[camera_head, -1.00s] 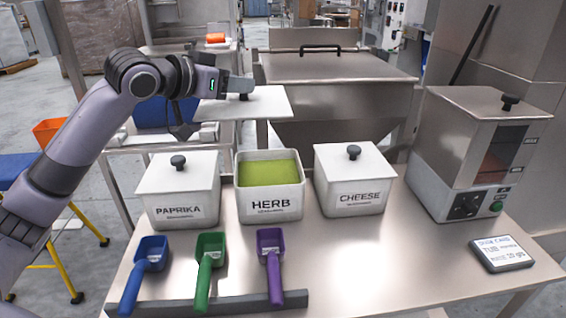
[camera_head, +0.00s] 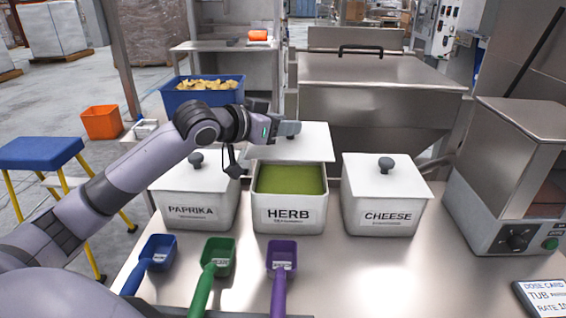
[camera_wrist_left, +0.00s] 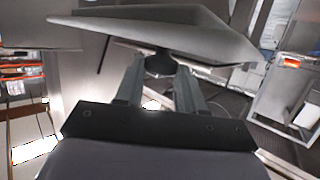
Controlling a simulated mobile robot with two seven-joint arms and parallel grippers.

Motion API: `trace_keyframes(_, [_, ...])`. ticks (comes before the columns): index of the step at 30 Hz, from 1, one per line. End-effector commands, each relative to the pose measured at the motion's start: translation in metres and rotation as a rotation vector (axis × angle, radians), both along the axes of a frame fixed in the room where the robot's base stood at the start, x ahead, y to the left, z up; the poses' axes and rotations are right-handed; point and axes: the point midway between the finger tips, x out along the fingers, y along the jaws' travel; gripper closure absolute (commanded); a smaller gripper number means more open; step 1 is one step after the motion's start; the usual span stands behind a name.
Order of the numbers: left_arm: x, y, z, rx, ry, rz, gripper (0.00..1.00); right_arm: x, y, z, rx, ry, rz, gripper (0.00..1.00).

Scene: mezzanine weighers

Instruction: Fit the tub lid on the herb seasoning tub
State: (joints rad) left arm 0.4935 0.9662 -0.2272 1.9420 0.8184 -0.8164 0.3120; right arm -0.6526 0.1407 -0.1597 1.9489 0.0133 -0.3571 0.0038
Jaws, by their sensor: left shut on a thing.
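The herb seasoning tub (camera_head: 290,218) is a white open tub with a HERB label, full of green seasoning, between the two lidded tubs. The white square tub lid (camera_head: 316,143) is held above the herb tub's back part, apart from its front. My left gripper (camera_head: 289,130) is shut on the lid's dark knob. In the left wrist view the gripper (camera_wrist_left: 160,82) has its fingers on both sides of the knob (camera_wrist_left: 160,64), and the lid (camera_wrist_left: 170,27) looks tilted there. Whether the lid touches the tub's back rim cannot be told. My right gripper does not show.
The paprika tub (camera_head: 190,213) stands left and the cheese tub (camera_head: 388,217) right, both lidded. Blue (camera_head: 157,249), green (camera_head: 217,256) and purple (camera_head: 282,256) scoops lie in front. A steel machine (camera_head: 515,180) stands at the right. A steel hopper (camera_head: 370,115) stands behind.

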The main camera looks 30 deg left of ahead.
Motion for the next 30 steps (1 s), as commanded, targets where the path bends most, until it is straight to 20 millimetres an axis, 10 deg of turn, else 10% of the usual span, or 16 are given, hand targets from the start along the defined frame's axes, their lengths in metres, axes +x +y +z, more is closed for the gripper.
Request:
trace_keyframes(18, [0.0, 0.0, -0.08, -0.002, 0.001, 0.001, 0.94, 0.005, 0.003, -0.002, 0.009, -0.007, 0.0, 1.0])
trace_keyframes(30, [0.0, 0.0, -0.086, -0.001, -0.001, 0.0, 0.94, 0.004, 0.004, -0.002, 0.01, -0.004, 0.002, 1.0])
